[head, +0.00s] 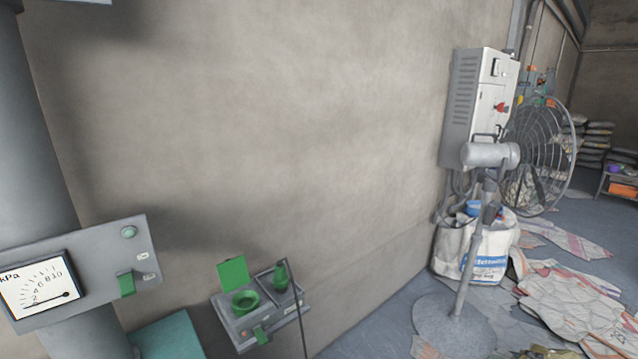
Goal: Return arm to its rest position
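Neither of my grippers nor my arms shows in the head view. A grey panel (100,262) at the lower left carries a round-scaled kPa gauge (38,290), a green switch (127,284) and a small round green button (129,232). A grey box unit (240,325) at the bottom centre holds a green ring-shaped cup (245,302), an upright green square flap (234,272) and a green bottle-like piece (281,276).
A pedestal fan (490,155) stands on the right, before a wall cabinet (475,105) and a white sack (452,250). Crumpled sheets (575,300) litter the floor. Stacked bags (597,140) and a shelf (620,182) stand far right. A grey column (38,150) rises at left.

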